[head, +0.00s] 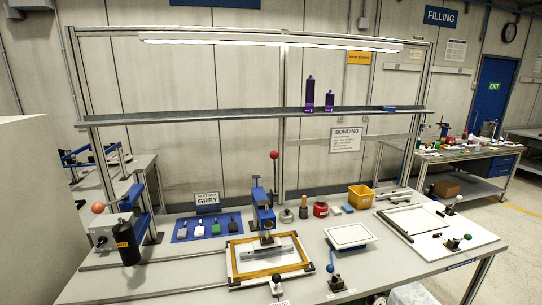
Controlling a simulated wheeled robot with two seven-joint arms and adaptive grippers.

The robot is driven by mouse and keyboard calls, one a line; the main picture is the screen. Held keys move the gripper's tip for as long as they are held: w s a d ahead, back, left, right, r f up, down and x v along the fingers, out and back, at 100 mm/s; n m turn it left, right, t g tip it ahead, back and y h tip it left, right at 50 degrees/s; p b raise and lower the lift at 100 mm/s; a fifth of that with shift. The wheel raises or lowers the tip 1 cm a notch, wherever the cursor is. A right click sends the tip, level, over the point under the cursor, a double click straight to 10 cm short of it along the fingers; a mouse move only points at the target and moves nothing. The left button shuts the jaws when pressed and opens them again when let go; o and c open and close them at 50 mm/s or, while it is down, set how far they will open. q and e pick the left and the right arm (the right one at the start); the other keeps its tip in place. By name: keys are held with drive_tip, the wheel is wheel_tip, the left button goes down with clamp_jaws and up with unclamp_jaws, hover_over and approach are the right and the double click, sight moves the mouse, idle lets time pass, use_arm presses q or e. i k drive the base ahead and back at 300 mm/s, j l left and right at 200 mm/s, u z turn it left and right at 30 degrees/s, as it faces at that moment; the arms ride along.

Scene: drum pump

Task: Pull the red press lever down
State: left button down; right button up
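The press (264,214) is a blue upright device on the workbench, standing behind a yellow-edged frame. Its lever (275,176) points nearly straight up and ends in a red ball knob (274,155). The knob is in front of the back wall, just left of the central shelf post. Neither of my grippers shows in the head view, and nothing is seen touching the lever.
The yellow-edged frame (234,272) lies on the bench (195,288). An orange-red ball (98,208) tops a device at left. A blue mat (181,236), a white plate (349,245) and a yellow bin (361,193) are nearby. A shelf (220,115) crosses above the bench.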

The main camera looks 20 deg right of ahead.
sight(273, 155)
drive_tip(key=i+l+z, duration=0.2)
drive_tip(key=z, duration=0.15)
drive_tip(key=i+z, duration=0.7)
drive_tip(key=i+l, duration=0.05)
drive_tip(key=i, duration=0.05)
